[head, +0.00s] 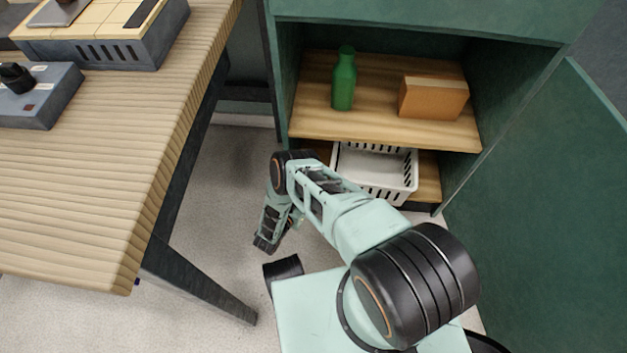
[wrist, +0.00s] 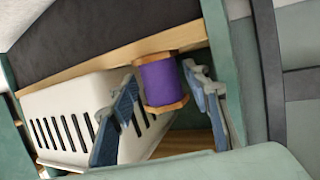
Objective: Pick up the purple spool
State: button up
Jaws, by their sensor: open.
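The purple spool (wrist: 162,83) shows in the wrist view, with wooden flanges at both ends. It lies between the two fingers of my open gripper (wrist: 160,105) in that picture, with a gap on each side. Whether it is within the fingers' depth, I cannot tell. In the head view my gripper (head: 267,240) is low, in front of the green cabinet's lower left. The spool does not show in the head view.
A white slotted basket (head: 384,176) stands on the cabinet's lower shelf; it also shows left of the spool in the wrist view (wrist: 75,115). A green bottle (head: 344,80) and a brown box (head: 433,98) stand on the shelf above. A wooden table (head: 100,190) is at left.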

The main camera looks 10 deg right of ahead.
jog(key=shift+b+x, duration=0.3)
jog(key=shift+x, duration=0.55)
jog(key=shift+w+d+f, duration=0.2)
jog(key=shift+w+d, duration=0.2)
jog(key=shift+w, duration=0.05)
jog(key=c, duration=0.9)
jog(key=shift+w+r, duration=0.1)
jog(key=shift+r, duration=0.15)
